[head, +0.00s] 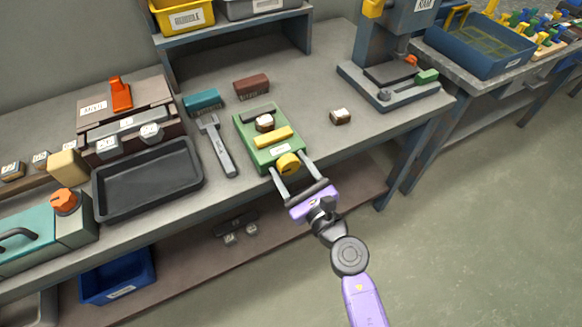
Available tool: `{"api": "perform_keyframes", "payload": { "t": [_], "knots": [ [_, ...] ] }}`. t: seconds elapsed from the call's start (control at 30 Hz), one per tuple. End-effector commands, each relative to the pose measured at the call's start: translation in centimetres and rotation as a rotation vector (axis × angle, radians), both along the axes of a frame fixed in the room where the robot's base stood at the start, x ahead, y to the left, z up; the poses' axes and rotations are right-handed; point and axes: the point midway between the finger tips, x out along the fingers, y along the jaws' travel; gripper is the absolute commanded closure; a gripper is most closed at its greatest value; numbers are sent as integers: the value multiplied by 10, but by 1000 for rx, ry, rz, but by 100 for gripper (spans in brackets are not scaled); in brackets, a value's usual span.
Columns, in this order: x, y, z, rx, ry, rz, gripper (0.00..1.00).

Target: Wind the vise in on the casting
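The vise is a green block (256,158) on the bench, with a dark jaw at the back and a yellow jaw bar (273,138) in front. The casting (265,122) is a small brown piece with a pale top, sitting between the two jaws. A round yellow knob (287,162) is on the vise's near end. My gripper (292,182) is at the bench's front edge, its two fingers spread apart, one on each side of the knob. Whether the fingers touch the knob cannot be told.
A similar small brown piece (340,117) lies to the right of the vise. A grey spatula-like tool (218,146) and a black tray (150,182) lie to the left. Teal (202,101) and dark red (251,84) blocks stand behind. A press (390,70) stands at the right.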

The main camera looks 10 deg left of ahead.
Motion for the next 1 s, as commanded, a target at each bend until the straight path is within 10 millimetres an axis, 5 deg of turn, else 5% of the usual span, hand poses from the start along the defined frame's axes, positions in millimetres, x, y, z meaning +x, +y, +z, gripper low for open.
{"api": "perform_keyframes", "payload": {
  "t": [0.03,0.27,1.0],
  "knots": [
    [0,0,0,0,0,0,51],
    [0,0,0,0,0,0,91],
    [0,0,1,308,211,1,91]
  ]
}}
